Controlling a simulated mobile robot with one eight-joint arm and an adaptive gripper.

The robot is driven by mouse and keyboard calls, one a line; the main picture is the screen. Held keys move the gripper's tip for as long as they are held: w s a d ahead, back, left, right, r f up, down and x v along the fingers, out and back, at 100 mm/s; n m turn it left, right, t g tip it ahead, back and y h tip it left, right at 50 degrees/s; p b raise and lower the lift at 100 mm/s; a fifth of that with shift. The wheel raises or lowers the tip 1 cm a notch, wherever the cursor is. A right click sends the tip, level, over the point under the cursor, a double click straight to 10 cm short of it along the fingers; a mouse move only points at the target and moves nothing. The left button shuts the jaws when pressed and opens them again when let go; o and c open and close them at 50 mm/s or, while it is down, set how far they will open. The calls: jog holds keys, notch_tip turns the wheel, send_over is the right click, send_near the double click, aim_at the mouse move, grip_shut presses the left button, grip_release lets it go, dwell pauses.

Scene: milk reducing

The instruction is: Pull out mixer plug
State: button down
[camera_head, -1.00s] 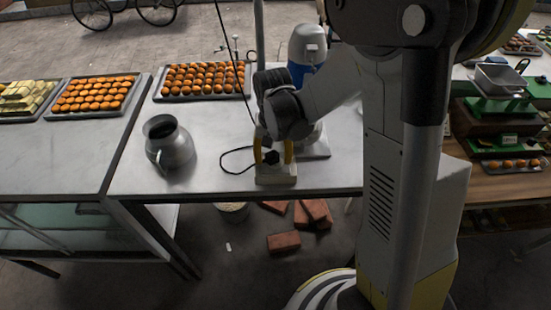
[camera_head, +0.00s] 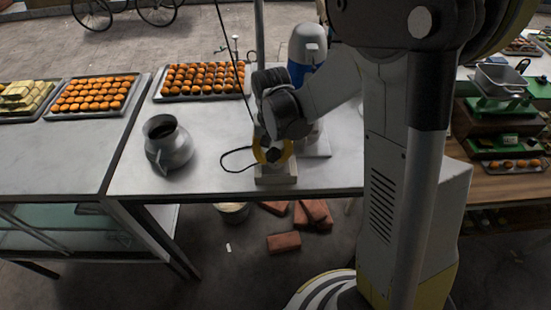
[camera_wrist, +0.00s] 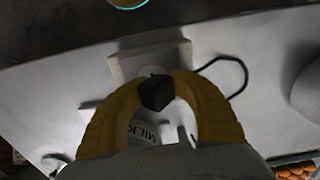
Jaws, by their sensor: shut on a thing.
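The mixer plug (camera_wrist: 157,92) is a small black block with a black cord. In the wrist view it sits between the two yellow fingertips of my gripper (camera_wrist: 158,86), which are closed on it. In the head view my gripper (camera_head: 272,153) is above a pale socket box (camera_head: 276,174) near the table's front edge, and the dark plug (camera_head: 272,155) shows between the fingers. The box also shows in the wrist view (camera_wrist: 150,58). Whether the plug is still seated in the box I cannot tell. The blue and white mixer (camera_head: 306,52) stands behind, partly hidden by my arm.
A metal jug (camera_head: 170,145) stands on the steel table (camera_head: 135,172) to the left. A tray of orange sweets (camera_head: 203,81) lies at the back. A black cord (camera_head: 236,160) loops left of the box. Bricks (camera_head: 284,242) and a bucket (camera_head: 232,212) are on the floor below.

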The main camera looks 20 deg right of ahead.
aim_at(272, 150)
jog(key=shift+r, duration=0.15)
jog(key=shift+r+p, duration=1.8)
jog(key=shift+r, duration=1.05)
